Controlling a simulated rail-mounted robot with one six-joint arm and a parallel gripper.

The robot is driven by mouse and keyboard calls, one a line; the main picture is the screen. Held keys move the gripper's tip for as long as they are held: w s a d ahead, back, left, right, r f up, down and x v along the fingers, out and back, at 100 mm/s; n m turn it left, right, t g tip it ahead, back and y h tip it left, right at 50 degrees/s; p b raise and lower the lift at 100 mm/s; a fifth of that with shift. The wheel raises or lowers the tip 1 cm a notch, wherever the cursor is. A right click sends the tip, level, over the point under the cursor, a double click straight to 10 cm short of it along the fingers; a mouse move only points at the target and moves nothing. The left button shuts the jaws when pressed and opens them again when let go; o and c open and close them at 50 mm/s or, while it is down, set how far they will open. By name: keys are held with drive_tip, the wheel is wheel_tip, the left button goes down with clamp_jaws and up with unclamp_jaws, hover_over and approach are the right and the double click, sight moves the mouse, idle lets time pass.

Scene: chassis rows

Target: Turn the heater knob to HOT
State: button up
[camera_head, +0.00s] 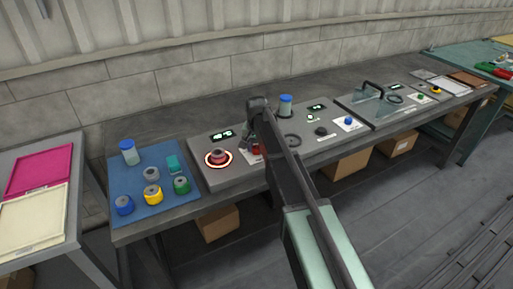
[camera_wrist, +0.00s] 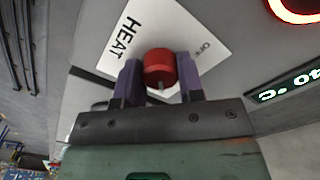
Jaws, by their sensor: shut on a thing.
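The red heater knob (camera_wrist: 158,62) sits on a white label plate (camera_wrist: 188,32) in the wrist view. The plate reads "HEAT" on the left and "OFF", in small letters, on the right. Any "HOT" mark cannot be made out. A small pale mark shows on the knob's side nearest my gripper. My gripper (camera_wrist: 160,80) is shut on the knob, with one purple finger on each side. In the head view the red knob (camera_head: 257,149) is partly hidden by my arm, right of the glowing ring.
A blue mat (camera_head: 143,180) with several jars lies left. A blue-capped bottle (camera_head: 285,105) stands behind my arm.

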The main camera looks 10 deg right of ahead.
sight(256, 147)
drive_tip(key=shift+m, duration=1.3)
drive_tip(key=o, duration=0.9)
wheel_tip(256, 147, up, 11)
drive_tip(key=p, duration=1.1)
drive_tip(key=shift+f, duration=0.1)
